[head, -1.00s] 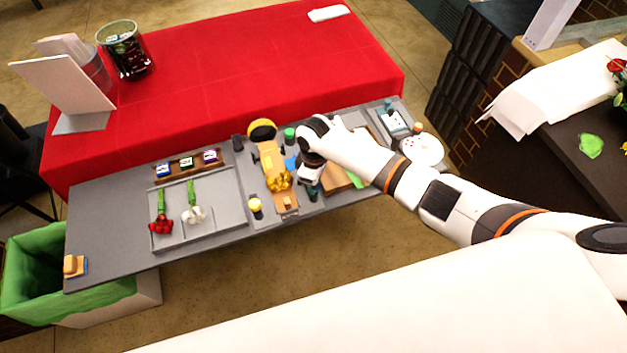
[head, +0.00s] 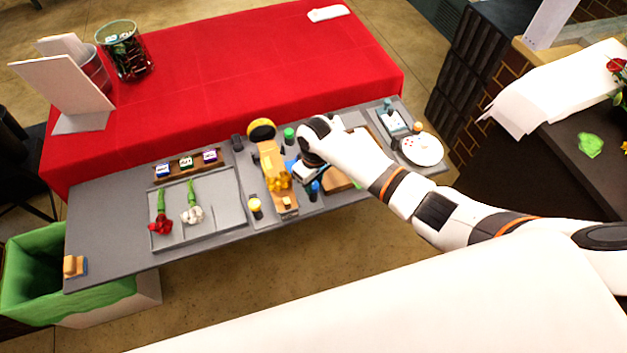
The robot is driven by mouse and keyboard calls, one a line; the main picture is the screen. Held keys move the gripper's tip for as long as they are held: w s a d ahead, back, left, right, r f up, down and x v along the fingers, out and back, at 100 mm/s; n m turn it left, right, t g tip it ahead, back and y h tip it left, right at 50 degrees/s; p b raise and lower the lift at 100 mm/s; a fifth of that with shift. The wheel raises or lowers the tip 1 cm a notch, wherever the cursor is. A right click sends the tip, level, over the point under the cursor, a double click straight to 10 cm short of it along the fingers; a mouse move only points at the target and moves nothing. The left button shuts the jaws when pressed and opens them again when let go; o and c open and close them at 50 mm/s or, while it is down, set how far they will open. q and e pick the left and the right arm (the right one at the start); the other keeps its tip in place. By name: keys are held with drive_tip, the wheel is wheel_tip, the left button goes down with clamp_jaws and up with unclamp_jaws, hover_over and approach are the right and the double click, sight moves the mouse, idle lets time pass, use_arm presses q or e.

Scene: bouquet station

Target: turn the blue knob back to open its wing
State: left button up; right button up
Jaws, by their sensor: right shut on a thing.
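The blue knob (head: 314,188) stands at the front right of the bouquet fixture, partly hidden by my right gripper. My right gripper (head: 306,179) reaches down from the right and is shut on the knob; the fingertips are small and partly hidden. A blue part (head: 290,166) shows just left of the gripper, beside the wooden cradle (head: 270,157); whether it is the knob's wing I cannot tell. My left gripper is not in view.
A green knob (head: 289,134), a yellow knob (head: 255,206) and a dark knob (head: 237,142) stand around the cradle. A grey tray (head: 218,219) with a red and a white flower lies left. A white plate (head: 422,150) is at right.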

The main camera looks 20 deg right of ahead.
sight(315, 183)
drive_tip(key=shift+w+r, duration=0.1)
drive_tip(key=o, duration=1)
drive_tip(key=shift+c, duration=0.2)
wheel_tip(315, 183, up, 12)
drive_tip(key=b, duration=0.3)
drive_tip(key=shift+d, duration=0.25)
